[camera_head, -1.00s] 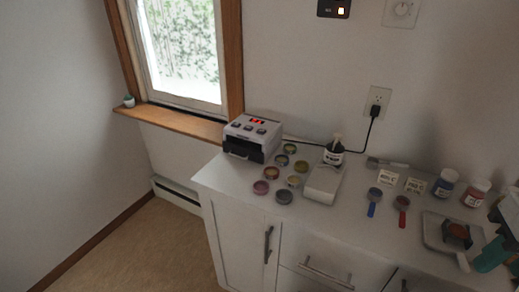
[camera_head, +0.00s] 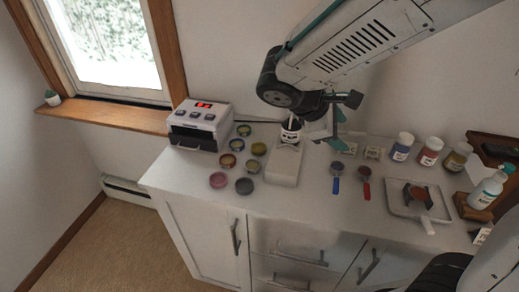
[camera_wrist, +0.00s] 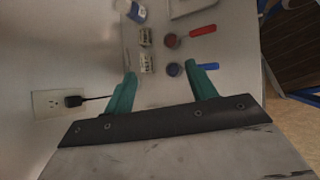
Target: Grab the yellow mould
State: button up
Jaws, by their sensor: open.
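Several small round moulds stand in a cluster on the white counter, left of centre in the head view. An olive-yellow mould (camera_head: 259,148) is at the cluster's right side, and a duller tan-yellow one (camera_head: 252,166) is just in front of it. I cannot tell for sure which is the yellow mould. My gripper (camera_head: 338,130) hangs over the back of the counter, right of the moulds. Its teal fingers (camera_wrist: 163,82) are apart with nothing between them. No yellow mould shows in the wrist view.
A white device with a red display (camera_head: 200,125) stands left of the moulds. A white scale (camera_head: 286,164) with a dark bottle behind it (camera_head: 291,131) stands between moulds and gripper. Blue (camera_head: 336,184) and red (camera_head: 365,184) scoops, a tray (camera_head: 398,205) and jars (camera_head: 430,151) lie right.

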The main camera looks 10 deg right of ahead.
aim_at(262, 146)
jog(key=w+a+f+n+t, duration=0.1)
jog(key=w+a+f+n, duration=0.1)
jog(key=a, duration=0.1)
jog(key=w+a+f+n+t+h, duration=0.1)
jog(key=w+a+f+n+t, duration=0.1)
jog(key=w+a+n, duration=0.1)
jog(key=w+a+f+n+t, duration=0.1)
jog(key=w+a+f+n, duration=0.1)
jog(key=w+a+n, duration=0.1)
jog(key=shift+a+f+t, duration=0.4)
jog(key=shift+a, duration=0.35)
jog(key=w+a+f+n+t, duration=0.1)
jog(key=a+f+n, duration=0.1)
jog(key=a, duration=0.1)
jog(key=w+a+f+n+t+y, duration=0.1)
jog(key=a+f+n, duration=0.1)
jog(key=a+f, duration=0.1)
jog(key=w+a+f+n+t, duration=0.1)
jog(key=a+f+n+t, duration=0.1)
jog(key=a+n, duration=0.1)
jog(key=shift+a+f+y, duration=0.4)
jog(key=shift+a, duration=0.05)
jog(key=shift+w+f, duration=0.25)
jog(key=x, duration=0.7)
jog(key=shift+s+f, duration=0.15)
jog(key=shift+f, duration=0.1)
jog(key=c, duration=0.7)
